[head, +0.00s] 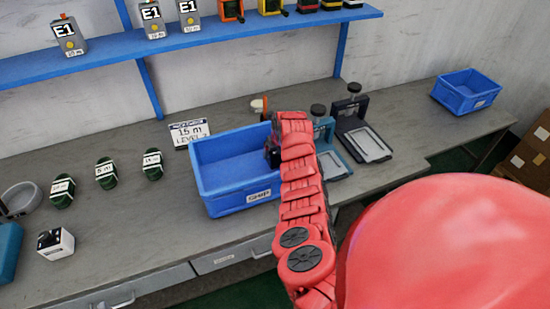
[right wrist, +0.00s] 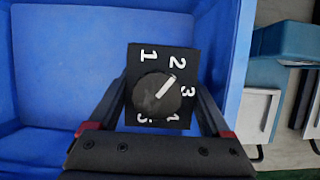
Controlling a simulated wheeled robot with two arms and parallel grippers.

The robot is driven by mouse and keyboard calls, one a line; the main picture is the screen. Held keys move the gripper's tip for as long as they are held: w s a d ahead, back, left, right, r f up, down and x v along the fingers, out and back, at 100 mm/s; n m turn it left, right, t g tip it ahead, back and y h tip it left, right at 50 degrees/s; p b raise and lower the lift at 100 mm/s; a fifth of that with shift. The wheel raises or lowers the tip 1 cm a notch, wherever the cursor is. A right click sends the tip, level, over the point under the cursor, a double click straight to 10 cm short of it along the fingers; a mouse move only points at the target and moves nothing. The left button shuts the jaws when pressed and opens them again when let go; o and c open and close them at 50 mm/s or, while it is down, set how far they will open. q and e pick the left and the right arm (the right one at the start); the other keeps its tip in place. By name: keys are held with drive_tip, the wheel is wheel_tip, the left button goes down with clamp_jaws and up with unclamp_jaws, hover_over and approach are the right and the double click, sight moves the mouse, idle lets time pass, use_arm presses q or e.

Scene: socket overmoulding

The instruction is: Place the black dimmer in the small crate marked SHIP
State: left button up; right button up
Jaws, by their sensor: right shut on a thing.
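The black dimmer (right wrist: 160,88) has a round knob and white numbers on its face. My right gripper (right wrist: 160,105) is shut on it, with a finger on each side. In the right wrist view the dimmer is in front of the blue crate marked SHIP (right wrist: 60,75). In the head view this crate (head: 237,198) stands on the bench and its visible floor is bare. The right gripper (head: 272,152) is at the crate's right side, partly hidden by my red arm. I cannot tell the dimmer's exact height over the crate. My left gripper is not in view.
A teal press (head: 330,160) and a dark press (head: 362,140) stand right of the crate. Another blue crate (head: 466,92) is far right. A sign (head: 190,134) stands behind the SHIP crate. Several green-black items (head: 106,173) and a white box (head: 56,243) lie left.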

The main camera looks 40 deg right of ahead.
wheel_tip(320, 180, down, 4)
drive_tip(key=shift+f+p, duration=0.1)
drive_tip(key=shift+p, duration=0.2)
drive_tip(key=o, duration=1.3)
